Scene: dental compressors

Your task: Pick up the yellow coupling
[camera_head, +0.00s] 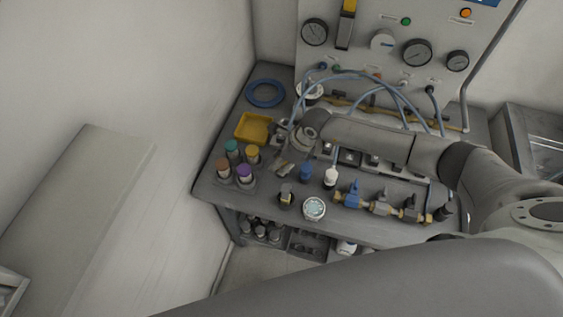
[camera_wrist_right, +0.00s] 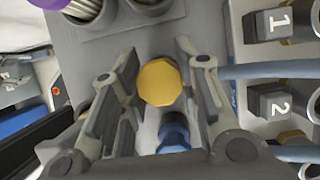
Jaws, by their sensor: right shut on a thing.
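My right gripper (camera_head: 284,168) is low over the bench, just right of the group of coloured-top cylinders. In the right wrist view its fingers (camera_wrist_right: 160,85) are shut on a yellow, many-sided piece (camera_wrist_right: 160,82), seen end-on. Its lower part is hidden. In the head view a yellow-topped cylinder (camera_head: 252,151) stands upright in the group, apart from the gripper. I cannot tell which of these two yellow things is the coupling. My left gripper does not show.
Green (camera_head: 232,146), brown (camera_head: 223,166) and purple (camera_head: 244,171) topped cylinders stand close by. A yellow tray (camera_head: 240,129) lies behind them. A blue fitting (camera_head: 305,172) stands right of the gripper; it also shows in the wrist view (camera_wrist_right: 174,132). Hoses (camera_head: 345,76) cross behind.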

